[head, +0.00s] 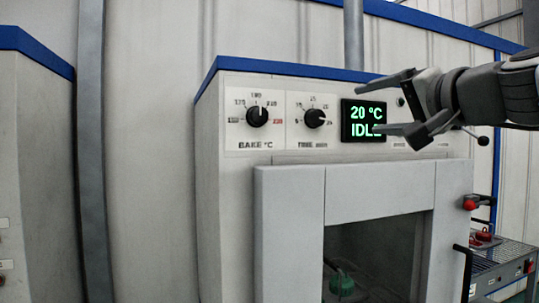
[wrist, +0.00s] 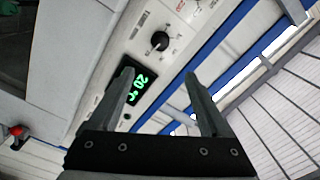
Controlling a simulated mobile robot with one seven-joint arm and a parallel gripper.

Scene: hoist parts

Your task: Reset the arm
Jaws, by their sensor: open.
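My gripper (head: 383,112) is at the right of the head view, in front of the oven's green display (head: 362,121), which reads 20 °C and IDLE. Its two fingers are spread apart with nothing between them. In the wrist view, my gripper (wrist: 160,95) shows both fingers apart, with the display (wrist: 139,86) partly behind the left finger. My arm reaches in from the right edge of the head view. I cannot tell how close the fingers are to the panel.
The oven (head: 290,215) has a bake knob (head: 257,116) and a time knob (head: 315,118). Its windowed door shows a green object (head: 342,284) inside. A red-handled part (head: 470,203) sits at the oven's right side. A bench unit (head: 503,265) stands lower right. A grey cabinet (head: 35,180) stands left.

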